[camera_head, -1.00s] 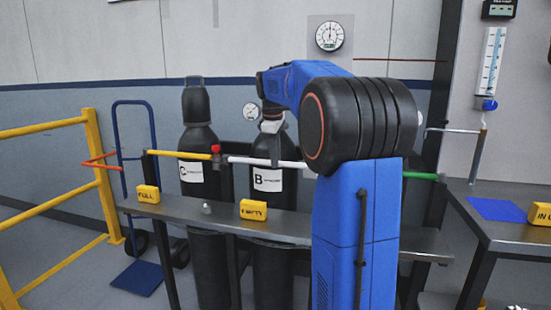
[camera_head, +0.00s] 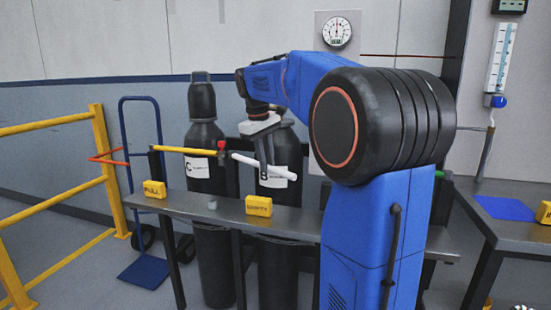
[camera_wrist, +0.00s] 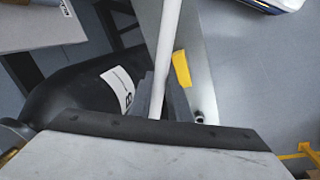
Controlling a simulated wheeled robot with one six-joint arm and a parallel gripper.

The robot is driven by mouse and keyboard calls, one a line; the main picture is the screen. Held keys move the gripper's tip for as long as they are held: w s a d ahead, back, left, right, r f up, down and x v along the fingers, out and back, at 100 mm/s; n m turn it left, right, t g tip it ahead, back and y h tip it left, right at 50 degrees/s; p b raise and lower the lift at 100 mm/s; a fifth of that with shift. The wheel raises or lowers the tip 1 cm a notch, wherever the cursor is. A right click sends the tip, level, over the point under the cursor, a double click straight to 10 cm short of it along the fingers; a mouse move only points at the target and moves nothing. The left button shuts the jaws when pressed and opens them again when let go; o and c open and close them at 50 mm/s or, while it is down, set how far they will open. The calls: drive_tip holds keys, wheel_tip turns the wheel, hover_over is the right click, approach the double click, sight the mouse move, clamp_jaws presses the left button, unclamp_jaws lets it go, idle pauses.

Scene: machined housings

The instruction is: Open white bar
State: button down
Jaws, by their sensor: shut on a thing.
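The white bar (camera_head: 243,160) sits in front of cylinder B (camera_head: 277,235). Its left end is near the post at the red-tipped end of the yellow bar (camera_head: 185,150), and its right end slants down and toward me, out of line with the yellow bar. My gripper (camera_head: 267,158) reaches down from above and is shut on the white bar near its middle. In the wrist view the white bar (camera_wrist: 166,50) runs up from my gripper to the top edge. The jaw contact is partly hidden there by the gripper body.
A grey bench (camera_head: 195,206) below carries a yellow FULL block (camera_head: 154,189) and a yellow EMPTY block (camera_head: 258,206). Cylinder C (camera_head: 205,235) stands to the left. A yellow railing (camera_head: 110,165) and a blue hand truck (camera_head: 142,268) are at left, another table (camera_head: 515,230) at right.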

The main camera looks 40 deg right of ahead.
drive_tip(key=w+a+m+g, duration=0.1)
drive_tip(key=w+a+m, duration=0.1)
drive_tip(key=a+m, duration=0.3)
drive_tip(key=w+a+m, duration=0.3)
drive_tip(key=a+m, duration=0.2)
drive_tip(key=a, duration=0.6)
drive_tip(key=shift+w+a+m+g+y, duration=0.15)
drive_tip(key=shift+m+g+y, duration=0.15)
drive_tip(key=shift+g, duration=0.1)
drive_tip(key=c, duration=1.6)
unclamp_jaws()
drive_tip(key=shift+c, duration=0.2)
